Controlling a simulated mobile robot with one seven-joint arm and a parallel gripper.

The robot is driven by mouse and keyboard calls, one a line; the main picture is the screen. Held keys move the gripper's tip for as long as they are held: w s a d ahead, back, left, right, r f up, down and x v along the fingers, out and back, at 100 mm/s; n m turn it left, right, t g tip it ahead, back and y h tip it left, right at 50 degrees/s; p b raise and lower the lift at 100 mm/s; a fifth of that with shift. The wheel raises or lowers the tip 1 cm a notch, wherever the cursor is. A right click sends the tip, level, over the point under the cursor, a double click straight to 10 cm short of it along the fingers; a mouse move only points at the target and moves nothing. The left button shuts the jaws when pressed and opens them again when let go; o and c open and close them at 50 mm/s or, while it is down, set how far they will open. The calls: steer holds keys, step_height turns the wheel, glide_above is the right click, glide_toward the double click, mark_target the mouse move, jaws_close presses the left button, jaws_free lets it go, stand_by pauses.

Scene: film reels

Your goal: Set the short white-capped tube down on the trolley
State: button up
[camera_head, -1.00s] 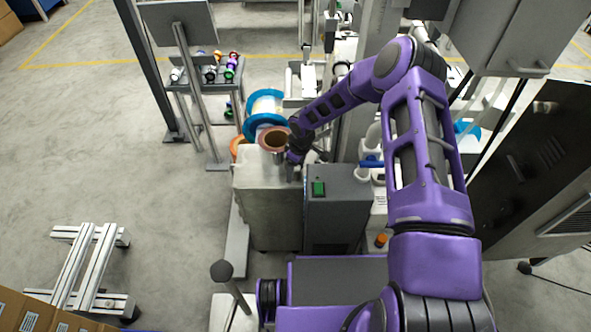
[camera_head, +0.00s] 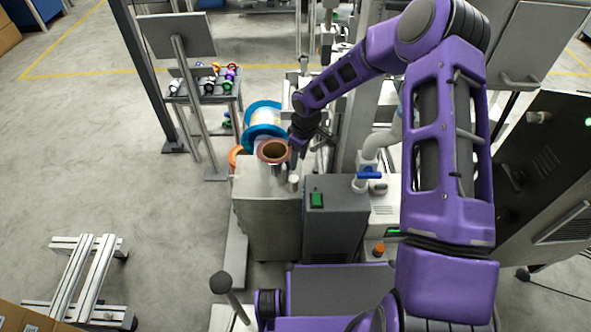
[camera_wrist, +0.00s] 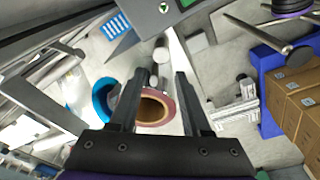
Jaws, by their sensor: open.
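The short white-capped tube (camera_head: 293,183) stands upright near the front right corner of the grey metal trolley top (camera_head: 252,190). In the wrist view a pale capped cylinder, which looks like this tube (camera_wrist: 160,52), shows beyond my fingertips. My gripper (camera_head: 297,153) is above and behind the tube, apart from it. In the wrist view my gripper (camera_wrist: 159,75) has its two dark fingers spread, with nothing held between them.
A copper-rimmed reel (camera_head: 273,152) stands on the trolley, close to my gripper. A blue-flanged spool (camera_head: 264,118) is behind it. A dark grey box with a green switch (camera_head: 316,198) stands right of the trolley. The floor at left is mostly open.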

steer(key=s+d+r+m+t+y, duration=0.1)
steer(key=s+d+r+m+t, duration=0.2)
steer(key=s+r+m, duration=0.15)
steer(key=b, duration=0.4)
glide_above(295, 180)
steer(key=s+d, duration=0.2)
steer(key=f, duration=1)
steer(key=shift+a+f, duration=0.15)
steer(key=shift+a, duration=0.05)
steer(key=shift+a+b+x, duration=0.15)
steer(key=shift+b+x, duration=0.15)
steer(key=shift+x, duration=1.15)
steer(key=shift+a+b+x, duration=0.15)
steer(key=shift+b+x, duration=0.1)
steer(key=shift+x, duration=1.2)
steer(key=shift+w, duration=0.15)
steer(key=shift+c, duration=0.3)
jaws_close()
